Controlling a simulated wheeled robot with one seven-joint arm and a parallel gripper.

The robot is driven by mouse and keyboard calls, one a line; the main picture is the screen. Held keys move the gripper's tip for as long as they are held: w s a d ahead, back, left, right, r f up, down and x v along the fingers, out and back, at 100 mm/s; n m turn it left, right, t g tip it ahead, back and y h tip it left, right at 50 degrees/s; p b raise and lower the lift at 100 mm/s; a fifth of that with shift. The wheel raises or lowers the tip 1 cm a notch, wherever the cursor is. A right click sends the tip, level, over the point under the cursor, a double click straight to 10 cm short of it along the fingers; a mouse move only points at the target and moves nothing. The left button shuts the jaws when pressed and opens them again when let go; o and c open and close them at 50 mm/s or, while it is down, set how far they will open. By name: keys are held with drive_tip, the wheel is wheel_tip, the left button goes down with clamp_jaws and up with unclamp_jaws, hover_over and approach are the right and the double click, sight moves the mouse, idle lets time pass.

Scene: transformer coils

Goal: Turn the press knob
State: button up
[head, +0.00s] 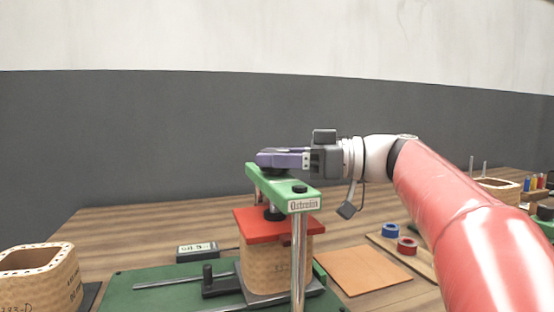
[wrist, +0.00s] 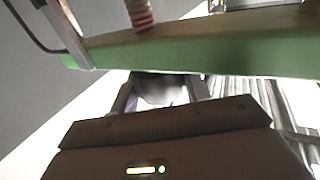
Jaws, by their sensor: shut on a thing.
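The press stands on a green base (head: 150,292), with a green top beam (head: 277,183), metal posts (head: 299,262) and a red plate (head: 270,223) over a tan coil (head: 282,262). My gripper (head: 266,159) is at the top of the beam, reaching in from the right. Its fingers are shut on the press knob, which they mostly hide. In the wrist view a grey rounded piece, apparently the knob (wrist: 162,92), shows between the fingers, beside the green beam (wrist: 200,50).
A small display box (head: 197,251) stands behind the base. A coil (head: 42,275) sits at the left front. A tan sheet (head: 362,269), blue tape (head: 390,230) and red tape (head: 407,246) lie to the right. Another coil (head: 497,190) stands at the far right.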

drive_tip(key=m+t+b, duration=0.1)
drive_tip(key=m+t+h+b, duration=0.1)
drive_tip(key=t+b, duration=0.1)
drive_tip(key=m+t+b, duration=0.1)
drive_tip(key=b, duration=0.1)
drive_tip(key=shift+s+f, duration=0.15)
drive_tip(key=shift+f, duration=0.15)
drive_tip(key=m+t+h+b, duration=0.2)
drive_tip(key=t+b, duration=0.1)
drive_tip(key=shift+r, duration=0.15)
drive_tip(key=shift+r+m+t+h+b, duration=0.15)
drive_tip(key=shift+m+t+h+b, duration=0.6)
drive_tip(key=shift+m+t+h, duration=0.65)
drive_tip(key=shift+t, duration=0.3)
drive_tip(key=o, duration=1)
drive_tip(key=b+v, duration=0.1)
drive_tip(key=v, duration=0.6)
drive_tip(key=shift+s+d, duration=0.25)
drive_tip(key=shift+s, duration=0.1)
